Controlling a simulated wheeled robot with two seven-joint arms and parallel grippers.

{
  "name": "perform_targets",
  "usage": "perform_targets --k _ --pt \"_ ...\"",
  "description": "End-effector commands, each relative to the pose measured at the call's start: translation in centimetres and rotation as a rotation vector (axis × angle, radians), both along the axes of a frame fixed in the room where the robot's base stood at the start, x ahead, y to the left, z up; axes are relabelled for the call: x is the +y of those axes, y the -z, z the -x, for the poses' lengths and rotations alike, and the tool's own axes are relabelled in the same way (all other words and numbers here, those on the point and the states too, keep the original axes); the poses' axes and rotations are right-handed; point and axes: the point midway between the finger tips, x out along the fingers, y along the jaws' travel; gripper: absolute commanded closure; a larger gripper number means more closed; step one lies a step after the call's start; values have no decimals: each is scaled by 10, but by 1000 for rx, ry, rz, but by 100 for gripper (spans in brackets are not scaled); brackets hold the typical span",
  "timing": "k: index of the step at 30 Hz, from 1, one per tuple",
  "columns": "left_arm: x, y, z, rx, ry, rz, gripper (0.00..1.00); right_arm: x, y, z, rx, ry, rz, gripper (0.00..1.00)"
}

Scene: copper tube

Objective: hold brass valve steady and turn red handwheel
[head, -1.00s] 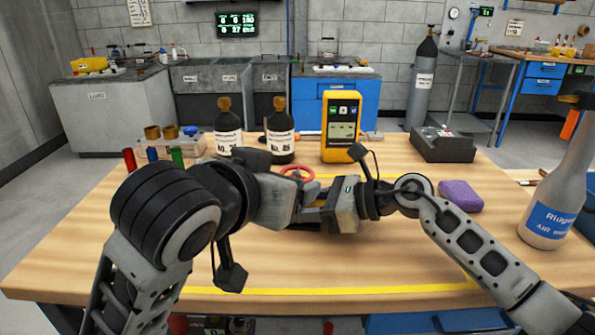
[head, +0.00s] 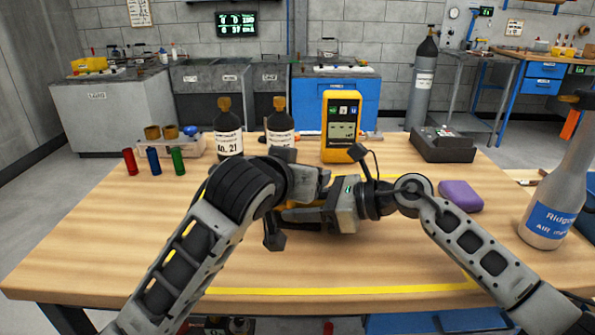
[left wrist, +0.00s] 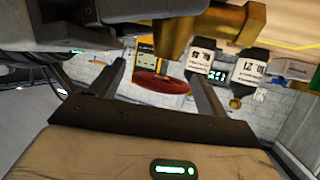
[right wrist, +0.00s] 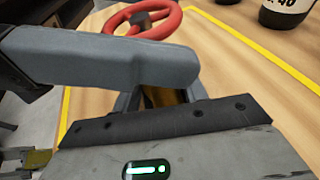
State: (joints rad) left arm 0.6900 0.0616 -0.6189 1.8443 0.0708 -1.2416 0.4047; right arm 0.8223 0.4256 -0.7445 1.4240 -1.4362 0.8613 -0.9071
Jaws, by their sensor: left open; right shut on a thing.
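The brass valve (head: 300,215) shows as a yellowish strip between my arms in the head view, and its body fills the top of the left wrist view (left wrist: 180,25). The red handwheel (left wrist: 160,83) sits between the spread fingers of my left gripper (left wrist: 157,72), which is open; I cannot tell whether they touch it. In the right wrist view the handwheel (right wrist: 150,17) shows behind a grey arm part. In the head view it is hidden behind my left arm. My right gripper (head: 322,212) is shut on the valve body, a little of which shows between its fingers (right wrist: 158,97).
A yellow meter (head: 341,127) and two dark bottles (head: 228,130) stand behind my grippers. Red, blue and green cylinders (head: 153,161) stand at left. A purple block (head: 461,196) and a grey spray bottle (head: 553,190) are at right. The front of the table is clear.

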Motion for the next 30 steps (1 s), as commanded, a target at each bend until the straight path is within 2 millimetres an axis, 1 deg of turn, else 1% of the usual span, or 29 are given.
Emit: perform_targets --k 6,8,9,11,20,26,30 --pt "0 0 0 0 0 0 24 -1 1 -1 1 3 2 70" --pt "0 0 0 0 0 0 40 -1 1 -1 1 3 2 70" --pt "0 0 0 0 0 0 52 -1 1 -1 1 3 2 70" --pt "0 0 0 1 0 0 68 -1 1 -1 1 3 2 70" --pt "-1 1 0 3 -22 0 69 -1 1 -1 1 3 2 70" --pt "-1 1 0 5 -114 0 69 -1 1 -1 1 3 2 70" --pt "-1 1 0 5 -213 1 69 -1 1 -1 1 3 2 70"
